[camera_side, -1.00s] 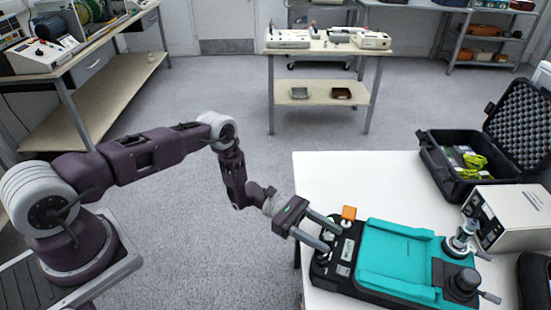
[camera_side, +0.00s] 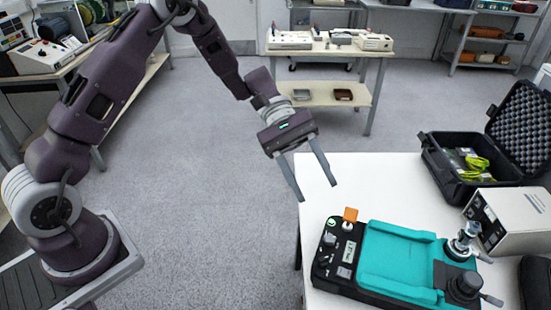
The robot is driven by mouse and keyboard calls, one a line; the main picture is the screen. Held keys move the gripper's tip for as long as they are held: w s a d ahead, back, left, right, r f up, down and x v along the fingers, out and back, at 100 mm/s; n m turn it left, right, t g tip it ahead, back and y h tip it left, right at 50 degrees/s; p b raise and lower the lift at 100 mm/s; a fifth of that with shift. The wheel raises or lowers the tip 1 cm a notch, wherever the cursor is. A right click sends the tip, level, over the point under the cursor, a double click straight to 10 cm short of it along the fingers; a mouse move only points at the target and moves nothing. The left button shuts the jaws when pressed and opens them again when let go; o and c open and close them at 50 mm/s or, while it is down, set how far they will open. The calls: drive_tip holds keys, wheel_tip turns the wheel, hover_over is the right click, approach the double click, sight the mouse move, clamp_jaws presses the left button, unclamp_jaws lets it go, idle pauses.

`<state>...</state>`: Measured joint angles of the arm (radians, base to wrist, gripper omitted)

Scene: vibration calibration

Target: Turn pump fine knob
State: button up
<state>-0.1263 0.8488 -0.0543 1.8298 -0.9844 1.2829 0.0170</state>
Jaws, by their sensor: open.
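The teal and black calibration device (camera_side: 397,262) lies on the white table. Its black control panel (camera_side: 333,263) is at its left end, with several small knobs (camera_side: 329,239), a small display and an orange block (camera_side: 350,214) at the back edge. I cannot tell which knob is the pump fine knob. At the device's right end stand a silver fitting (camera_side: 461,244) and a black knob with a handle (camera_side: 466,286). My gripper (camera_side: 315,192) is open and empty, above the table's left edge and up and left of the panel, apart from it.
An open black case (camera_side: 462,185) with yellow-green items stands at the table's back right. A beige box (camera_side: 512,219) stands in front of it. The white table (camera_side: 385,182) is bare behind the device. Another bench (camera_side: 325,47) stands farther back.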

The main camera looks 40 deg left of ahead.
drive_tip(key=s+a+r+m+y, duration=0.2)
drive_tip(key=s+r+m+y, duration=0.1)
drive_tip(key=s+r, duration=0.4)
drive_tip(key=shift+a+r+m+t+y, duration=0.2)
drive_tip(key=shift+a+m+t+y, duration=0.15)
drive_tip(key=shift+y, duration=0.35)
drive_tip(key=shift+d, duration=0.1)
drive_tip(key=m+t+y, duration=0.3)
drive_tip(key=m+y, duration=0.4)
drive_tip(key=m, duration=0.2)
hover_over(330, 238)
wheel_tip(330, 238, down, 20)
drive_tip(key=shift+m+y, duration=0.25)
drive_tip(key=shift+y, duration=0.05)
wheel_tip(330, 238, down, 7)
drive_tip(key=shift+w+f, duration=0.1)
clamp_jaws()
